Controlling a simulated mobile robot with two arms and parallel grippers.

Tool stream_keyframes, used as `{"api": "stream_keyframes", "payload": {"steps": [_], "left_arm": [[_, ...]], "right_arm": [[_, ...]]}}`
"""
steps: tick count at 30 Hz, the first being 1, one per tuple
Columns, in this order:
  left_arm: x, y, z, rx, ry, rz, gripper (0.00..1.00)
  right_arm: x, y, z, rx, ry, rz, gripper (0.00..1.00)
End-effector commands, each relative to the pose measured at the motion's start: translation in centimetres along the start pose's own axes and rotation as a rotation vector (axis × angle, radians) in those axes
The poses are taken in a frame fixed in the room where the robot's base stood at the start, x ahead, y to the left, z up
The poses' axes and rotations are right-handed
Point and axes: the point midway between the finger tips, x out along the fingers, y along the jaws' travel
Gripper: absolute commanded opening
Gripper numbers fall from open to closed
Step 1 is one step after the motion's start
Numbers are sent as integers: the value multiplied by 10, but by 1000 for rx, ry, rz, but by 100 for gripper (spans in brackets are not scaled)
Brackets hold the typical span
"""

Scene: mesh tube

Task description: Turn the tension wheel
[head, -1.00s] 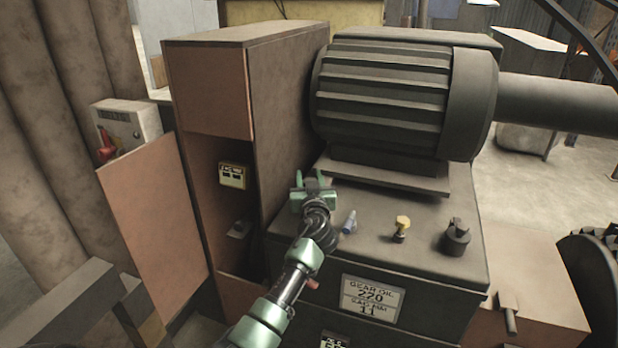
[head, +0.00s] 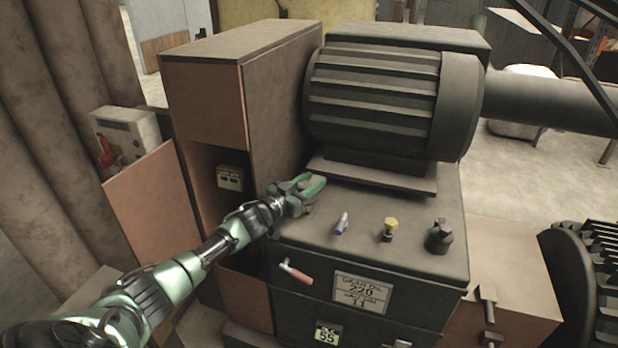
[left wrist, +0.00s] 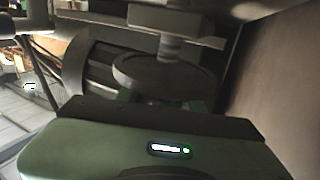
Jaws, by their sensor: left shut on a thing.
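In the left wrist view the tension wheel (left wrist: 150,72) is a dark round disc on a short threaded post, under a flat plate. My left gripper (head: 312,186) is beside the motor's base in the head view, its fingers pointing right. Its green fingers also show at the wheel in the left wrist view (left wrist: 165,103), partly hidden behind the gripper body. The gripper is shut on the wheel's near rim. In the head view I cannot make out the wheel; the gripper covers that spot. My right gripper is not in view.
The ribbed motor (head: 378,100) stands on the dark gearbox (head: 420,265).

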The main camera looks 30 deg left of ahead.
Motion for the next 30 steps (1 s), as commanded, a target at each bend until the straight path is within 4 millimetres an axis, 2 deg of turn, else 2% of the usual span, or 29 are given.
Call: {"api": "stream_keyframes", "payload": {"steps": [12, 30], "left_arm": [[0, 5, 2, 2, 1, 217, 0], [0, 8, 0, -1, 1, 258, 0]], "right_arm": [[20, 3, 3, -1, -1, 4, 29], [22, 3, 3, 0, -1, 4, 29]]}}
